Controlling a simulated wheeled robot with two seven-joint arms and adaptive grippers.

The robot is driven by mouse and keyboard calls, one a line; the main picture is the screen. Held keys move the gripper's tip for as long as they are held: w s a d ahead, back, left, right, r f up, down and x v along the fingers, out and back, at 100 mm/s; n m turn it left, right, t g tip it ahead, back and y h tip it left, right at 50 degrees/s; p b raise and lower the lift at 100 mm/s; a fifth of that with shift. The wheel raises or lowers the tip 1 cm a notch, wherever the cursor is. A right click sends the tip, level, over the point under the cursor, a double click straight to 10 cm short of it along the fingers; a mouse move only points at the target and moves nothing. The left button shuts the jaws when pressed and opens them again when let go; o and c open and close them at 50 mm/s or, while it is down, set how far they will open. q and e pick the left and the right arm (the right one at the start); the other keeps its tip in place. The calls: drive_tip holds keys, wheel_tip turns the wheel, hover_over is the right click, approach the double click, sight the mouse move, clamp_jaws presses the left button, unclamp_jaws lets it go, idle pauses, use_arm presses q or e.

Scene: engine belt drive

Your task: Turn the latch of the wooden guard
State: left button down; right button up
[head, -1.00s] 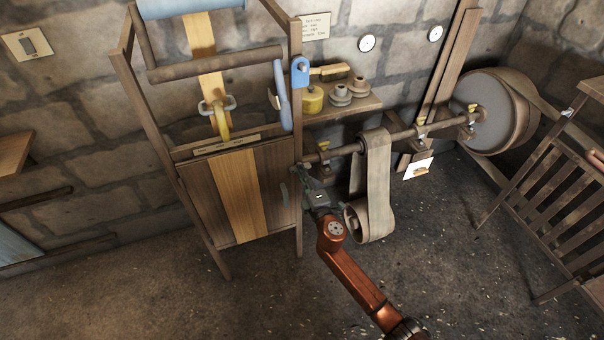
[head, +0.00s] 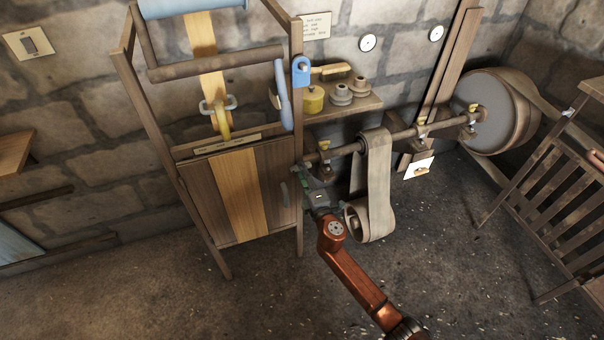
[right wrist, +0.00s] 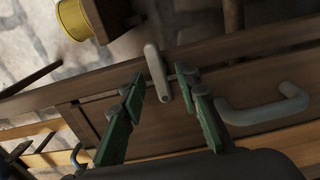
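The wooden guard (head: 236,197) is a panel of dark and pale planks in a tall wooden frame, left of centre in the head view. Its latch (right wrist: 156,70) is a short grey bar in the right wrist view, lying across the seam between the panel and a frame rail. My right gripper (right wrist: 163,86) is open, its green fingers on either side of the latch's lower end; contact cannot be told. In the head view my right gripper (head: 302,175) is at the guard's right edge and largely covers the latch. My left gripper is not in view.
A grey handle (right wrist: 262,108) is on the panel, close right of the fingers in the wrist view. A shaft (head: 345,149) with a hanging belt (head: 378,185) is right of the guard. A slatted wooden guard (head: 545,190) stands far right. Floor is free in front.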

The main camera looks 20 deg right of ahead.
drive_tip(key=shift+s, duration=0.1)
drive_tip(key=s, duration=1.1)
drive_tip(key=shift+s+d, duration=0.2)
drive_tip(key=shift+s, duration=0.2)
